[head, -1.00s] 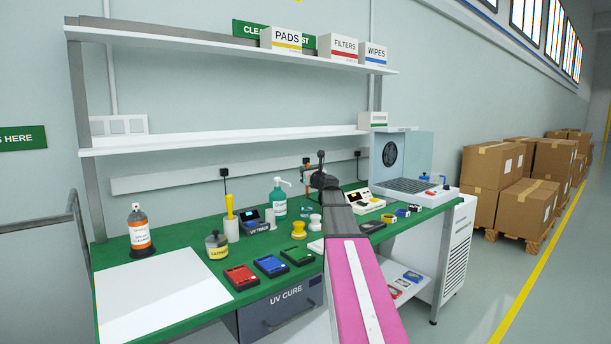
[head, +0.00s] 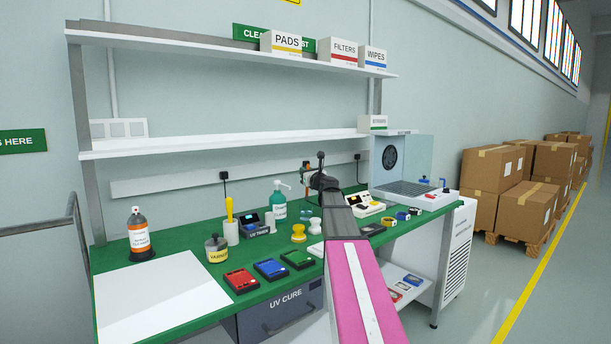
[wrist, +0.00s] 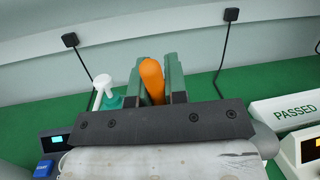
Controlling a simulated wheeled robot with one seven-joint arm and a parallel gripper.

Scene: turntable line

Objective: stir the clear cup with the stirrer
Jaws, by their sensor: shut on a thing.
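My gripper (wrist: 154,72) is shut on an orange handle (wrist: 151,82), which I take to be the stirrer; only its rounded end shows between the two green fingers. In the head view my gripper (head: 307,182) is above the back part of the green bench, with a bit of orange by it. I cannot make out the clear cup for certain in either view; a small teal shape (head: 305,211) shows on the bench below my gripper.
A teal pump bottle (head: 279,203) stands left of my gripper. A "PASSED" block (wrist: 288,108) lies right in the wrist view. Shelves rise behind.

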